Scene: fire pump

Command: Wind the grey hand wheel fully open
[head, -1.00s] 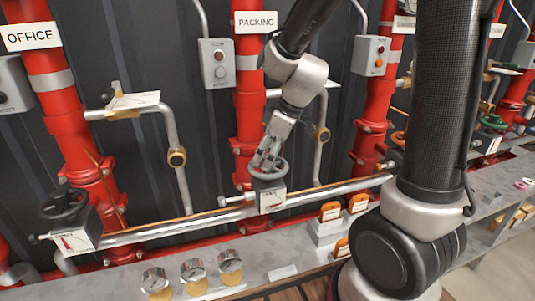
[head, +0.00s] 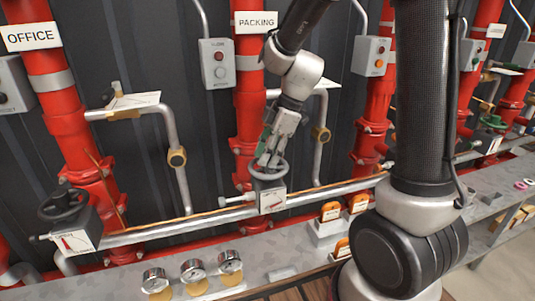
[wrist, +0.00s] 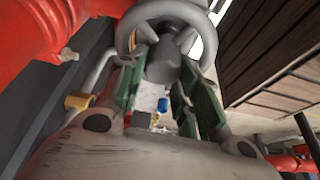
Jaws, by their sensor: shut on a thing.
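The grey hand wheel (head: 281,172) sits on a valve box with a white dial plate (head: 272,199) below the PACKING sign. The plate has a red mark, too small to read. My gripper (head: 267,163) reaches down onto the wheel from above, its fingers inside the rim. In the wrist view, the wheel's rim (wrist: 150,12) arches at the top, and its dark hub (wrist: 163,65) lies between the green-padded fingers of my gripper (wrist: 166,72). My gripper is shut on the wheel. The exact contact of the fingertips is partly hidden.
A second, black hand wheel (head: 64,203) stands at the left under the OFFICE sign (head: 31,37). A silver pipe (head: 165,232) runs between the valves. Gauges (head: 193,271) and orange-tagged blocks (head: 331,211) stand on the grey ledge (head: 283,255). Red pipes (head: 248,100) rise behind.

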